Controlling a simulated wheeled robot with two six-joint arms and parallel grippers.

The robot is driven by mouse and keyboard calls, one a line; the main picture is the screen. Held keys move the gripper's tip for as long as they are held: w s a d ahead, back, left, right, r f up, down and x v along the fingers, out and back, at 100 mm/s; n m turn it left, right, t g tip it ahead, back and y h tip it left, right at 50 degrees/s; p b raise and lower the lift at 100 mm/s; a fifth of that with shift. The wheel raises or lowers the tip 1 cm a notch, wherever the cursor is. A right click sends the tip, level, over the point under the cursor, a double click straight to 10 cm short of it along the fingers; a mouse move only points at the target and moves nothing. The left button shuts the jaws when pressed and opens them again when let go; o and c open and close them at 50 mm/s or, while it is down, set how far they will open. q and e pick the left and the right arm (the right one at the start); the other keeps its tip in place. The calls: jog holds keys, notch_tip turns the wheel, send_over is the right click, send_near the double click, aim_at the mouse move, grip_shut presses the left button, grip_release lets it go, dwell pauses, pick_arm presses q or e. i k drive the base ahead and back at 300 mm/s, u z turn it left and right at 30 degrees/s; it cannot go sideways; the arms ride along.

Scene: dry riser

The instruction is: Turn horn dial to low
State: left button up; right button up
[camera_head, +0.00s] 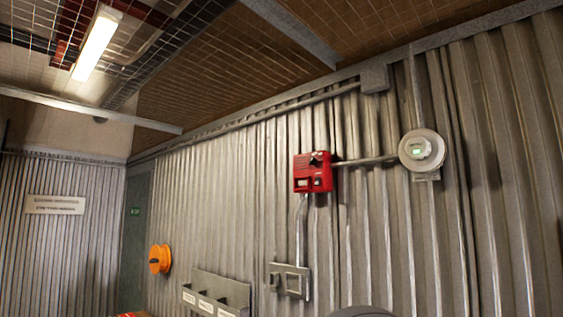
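A red box (304,186) is mounted on the corrugated metal wall, right of the picture's middle. Dark knob-like parts and a small pale panel show on its front. They are too small to read, and I cannot tell which is the horn dial or where it points. Neither of my grippers is in view.
Below the red box is a grey metal bracket or plate (305,283). Grey labelled wall bins (232,290) and an orange round reel (159,259) are further left. A dark grey rounded shape (361,312) cuts the bottom edge.

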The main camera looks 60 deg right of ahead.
aim_at(313, 161)
jog(key=z, duration=0.05)
jog(key=i, duration=1.3)
jog(key=z, duration=0.8)
